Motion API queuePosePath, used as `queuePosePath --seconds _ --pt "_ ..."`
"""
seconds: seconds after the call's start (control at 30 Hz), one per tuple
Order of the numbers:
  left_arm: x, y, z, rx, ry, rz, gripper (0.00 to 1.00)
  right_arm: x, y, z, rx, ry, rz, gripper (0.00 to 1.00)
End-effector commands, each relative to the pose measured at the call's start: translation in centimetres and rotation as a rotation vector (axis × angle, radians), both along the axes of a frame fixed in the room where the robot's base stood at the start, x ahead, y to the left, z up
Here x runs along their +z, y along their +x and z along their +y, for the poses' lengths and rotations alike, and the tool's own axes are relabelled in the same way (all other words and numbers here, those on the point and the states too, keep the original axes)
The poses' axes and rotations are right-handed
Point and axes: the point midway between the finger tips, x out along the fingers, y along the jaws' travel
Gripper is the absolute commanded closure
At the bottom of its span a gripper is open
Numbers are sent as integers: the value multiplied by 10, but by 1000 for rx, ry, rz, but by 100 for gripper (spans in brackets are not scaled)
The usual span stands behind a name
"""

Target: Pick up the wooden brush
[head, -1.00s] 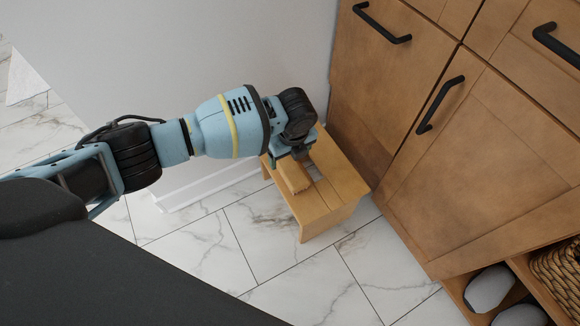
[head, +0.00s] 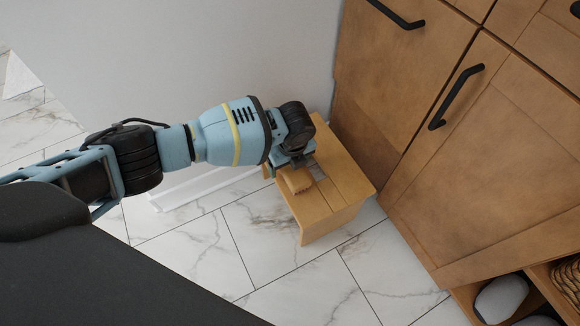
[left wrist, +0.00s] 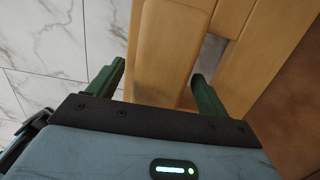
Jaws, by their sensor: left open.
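The wooden brush (head: 297,181) lies on a small wooden stool (head: 343,190), its far part hidden under my left gripper. My left gripper (head: 304,160) is low over the stool at the brush. In the left wrist view the brush (left wrist: 170,45) shows as a rounded tan block running between the two green fingers. My left gripper (left wrist: 158,71) is open, one finger on each side of the brush, with a gap visible to the left finger. Whether the fingers touch it I cannot tell. My right gripper is not in view.
A wooden cabinet (head: 490,150) with black handles stands right of the stool. A pale wall (head: 250,50) rises behind it. Grey slippers (head: 500,298) and a woven basket (head: 570,278) sit in the lower shelf. The marble-tiled floor (head: 285,255) in front is clear.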

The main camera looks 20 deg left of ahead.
Motion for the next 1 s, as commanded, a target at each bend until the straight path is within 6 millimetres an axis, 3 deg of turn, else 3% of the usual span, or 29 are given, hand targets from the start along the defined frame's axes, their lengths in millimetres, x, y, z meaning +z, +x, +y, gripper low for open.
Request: queuePosePath --seconds 0.07,0.5,0.77,1.0 --pt "1 0 0 0 0 0 22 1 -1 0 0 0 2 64" --pt "1 0 0 0 -1 -1 77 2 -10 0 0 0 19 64" --pt "3 0 0 0 -1 -1 77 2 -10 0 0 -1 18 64" --pt "21 0 0 0 0 -2 77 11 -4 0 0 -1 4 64"
